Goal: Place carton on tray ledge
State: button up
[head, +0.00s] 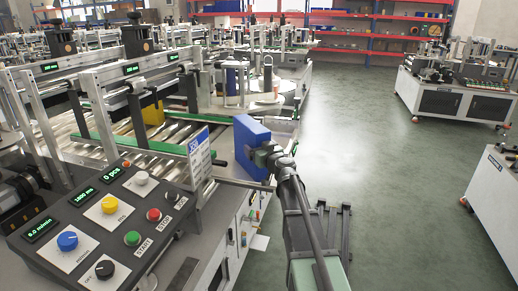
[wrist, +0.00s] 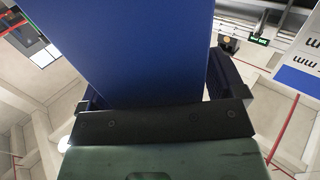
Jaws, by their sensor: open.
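The blue carton (head: 251,143) stands roughly upright at the right front edge of the labelling machine, and it fills the middle of the wrist view (wrist: 130,45). My gripper (head: 266,156) is at its near right side. In the wrist view the carton lies between the two dark fingers of my gripper (wrist: 160,90), which are open around it. A grey ledge (head: 236,183) runs along the machine's front by the carton's lower end. I cannot tell whether the carton rests on it; the underside is hidden.
A control panel (head: 105,218) with coloured buttons stands at the front left. A blue and white sign (head: 199,156) rises just left of the carton and shows at the right in the wrist view (wrist: 302,65). A conveyor with green rails (head: 125,148) lies behind. Open floor (head: 365,135) is to the right.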

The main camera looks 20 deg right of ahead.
jog(key=s, duration=1.2)
jog(key=s+a+f+n+g+y, duration=0.2)
jog(key=s+a+f+g+y, duration=0.15)
jog(key=a, duration=0.45)
jog(key=s+a+f+n+g+y, duration=0.15)
jog(key=a+f+g, duration=0.3)
jog(key=a, duration=0.45)
jog(key=s+a+f+m+g+h, duration=0.1)
jog(key=s+f+m+g+h, duration=0.1)
jog(key=s, duration=0.6)
jog(key=s+a+f+m+g+h, duration=0.1)
jog(key=s+f+m+g+h, duration=0.1)
jog(key=s+f+g+h, duration=0.2)
jog(key=s+f+g, duration=0.3)
jog(key=s+g, duration=0.1)
jog(key=shift+s+a+h, duration=0.2)
jog(key=shift+a+h, duration=0.1)
jog(key=shift+a, duration=0.1)
jog(key=shift+f+m, duration=0.1)
jog(key=shift+m, duration=0.15)
